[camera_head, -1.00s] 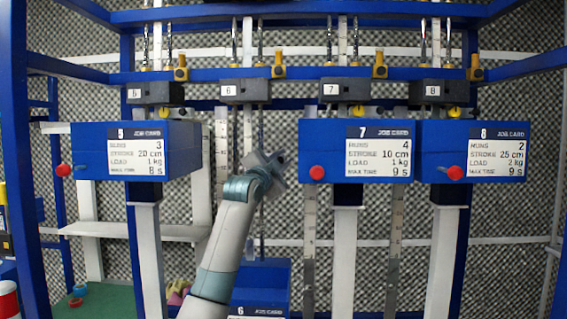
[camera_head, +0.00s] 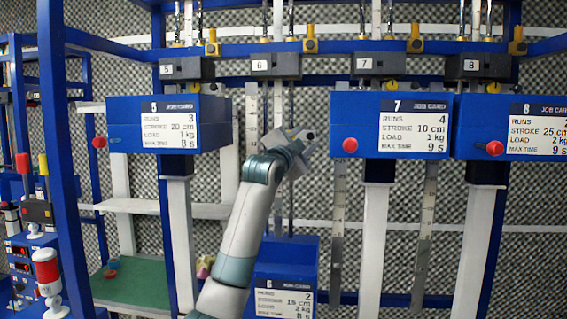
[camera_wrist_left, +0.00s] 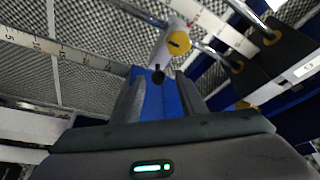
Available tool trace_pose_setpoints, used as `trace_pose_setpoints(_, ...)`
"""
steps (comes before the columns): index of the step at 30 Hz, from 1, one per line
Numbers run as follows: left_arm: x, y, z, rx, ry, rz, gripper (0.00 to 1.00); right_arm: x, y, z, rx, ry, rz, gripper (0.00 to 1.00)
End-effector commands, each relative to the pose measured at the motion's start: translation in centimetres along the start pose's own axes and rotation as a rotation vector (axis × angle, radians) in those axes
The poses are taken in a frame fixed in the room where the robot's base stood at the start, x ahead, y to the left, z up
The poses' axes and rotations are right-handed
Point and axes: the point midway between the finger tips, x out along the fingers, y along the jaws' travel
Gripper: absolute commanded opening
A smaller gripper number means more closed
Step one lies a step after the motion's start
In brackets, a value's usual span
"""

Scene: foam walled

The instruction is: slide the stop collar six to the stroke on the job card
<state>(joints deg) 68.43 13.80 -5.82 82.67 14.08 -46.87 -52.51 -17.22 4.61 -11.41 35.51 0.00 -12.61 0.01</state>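Station 6 has a dark block marked 6 (camera_head: 275,66) on the upper rail. Its blue box (camera_head: 295,257) sits lower than its neighbours. Its job card (camera_head: 285,300) reads runs 2 and stroke 15 cm; its lower edge is cut off. My left gripper (camera_head: 303,141) is raised in front of station 6, below the block. In the left wrist view its two fingers (camera_wrist_left: 157,92) stand apart with nothing visibly held. A pale piece with a yellow knob (camera_wrist_left: 178,42) and a small dark tip shows beyond them; I cannot tell whether it is stop collar six. My right gripper is not in view.
Boxes 5 (camera_head: 122,128), 7 (camera_head: 343,120) and 8 (camera_head: 470,120) stand higher, on either side of my arm. A metal scale strip (camera_head: 251,125) hangs behind it. A blue frame post (camera_head: 62,160) and a red-and-white cylinder (camera_head: 47,270) are at left.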

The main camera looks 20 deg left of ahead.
Motion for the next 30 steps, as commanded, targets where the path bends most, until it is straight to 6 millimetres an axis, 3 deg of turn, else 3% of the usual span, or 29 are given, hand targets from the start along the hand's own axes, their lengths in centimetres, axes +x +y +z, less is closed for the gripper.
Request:
trace_pose_setpoints(1,-1.0,0.3,0.3,0.002,0.001,-0.003,0.38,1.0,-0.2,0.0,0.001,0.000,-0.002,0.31)
trace_pose_setpoints(18,-11.3,0.2,0.6,0.001,-0.002,-0.003,0.38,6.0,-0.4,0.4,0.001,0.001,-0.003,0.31)
trace_pose_setpoints(24,-13.2,0.0,0.5,0.000,-0.004,-0.002,0.38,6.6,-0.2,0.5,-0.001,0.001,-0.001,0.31)
trace_pose_setpoints(30,-13.7,-0.1,0.4,-0.001,-0.004,-0.002,0.38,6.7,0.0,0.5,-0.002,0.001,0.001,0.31)
